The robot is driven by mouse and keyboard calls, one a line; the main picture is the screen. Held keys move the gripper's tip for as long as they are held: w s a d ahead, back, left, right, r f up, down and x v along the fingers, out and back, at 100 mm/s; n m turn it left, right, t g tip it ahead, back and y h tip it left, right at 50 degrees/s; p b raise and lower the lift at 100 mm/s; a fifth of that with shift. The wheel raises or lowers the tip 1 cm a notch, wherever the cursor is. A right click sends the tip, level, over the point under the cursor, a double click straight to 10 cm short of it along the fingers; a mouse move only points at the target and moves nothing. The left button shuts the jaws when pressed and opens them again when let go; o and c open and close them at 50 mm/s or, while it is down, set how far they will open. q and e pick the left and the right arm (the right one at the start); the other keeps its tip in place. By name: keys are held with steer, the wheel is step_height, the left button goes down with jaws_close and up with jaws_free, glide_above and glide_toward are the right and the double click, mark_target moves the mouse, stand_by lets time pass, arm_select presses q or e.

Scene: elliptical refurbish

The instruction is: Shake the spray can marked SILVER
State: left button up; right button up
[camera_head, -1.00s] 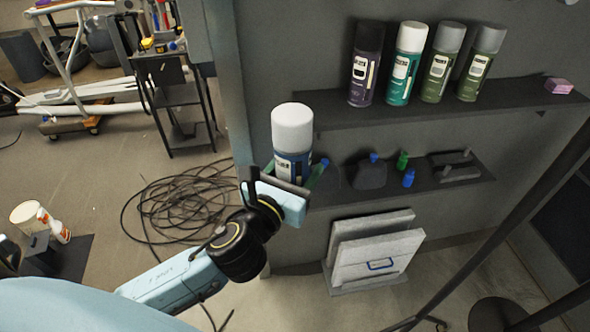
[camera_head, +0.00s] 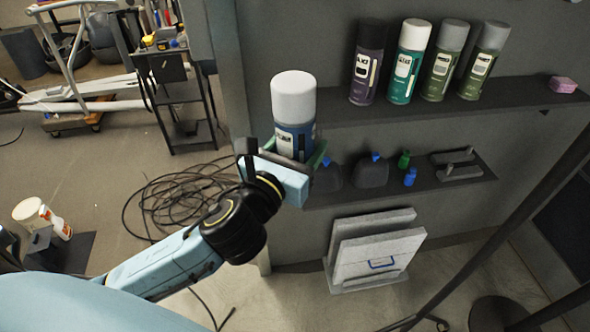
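A spray can with a white cap and a blue body (camera_head: 294,104) is upright in my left gripper (camera_head: 285,158), in front of the wall shelves. The gripper is closed around its lower part, and the fingers hide much of its base. Its label is too small to read from here. Several other spray cans stand on the upper shelf: a dark purple one (camera_head: 367,65), a teal one with a white cap (camera_head: 407,65) and two green ones with grey caps (camera_head: 446,62) (camera_head: 484,63). My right gripper is not in view.
The upper shelf (camera_head: 520,101) also holds a pink block (camera_head: 563,84). The lower shelf (camera_head: 400,187) holds small blue and green bottles and dark items. Grey panels (camera_head: 375,250) lean below. A coiled black cable (camera_head: 180,200) lies on the floor at left.

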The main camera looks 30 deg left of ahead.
arm_select(q)
step_height(320, 180, down, 6)
steer(key=shift+s+f, duration=0.15)
step_height(320, 180, up, 7)
steer(key=shift+s+d+r, duration=0.1)
steer(key=shift+s, duration=0.05)
steer(key=shift+r, duration=0.25)
step_height(320, 180, down, 8)
steer(key=shift+r, duration=0.4)
steer(key=shift+w, duration=0.2)
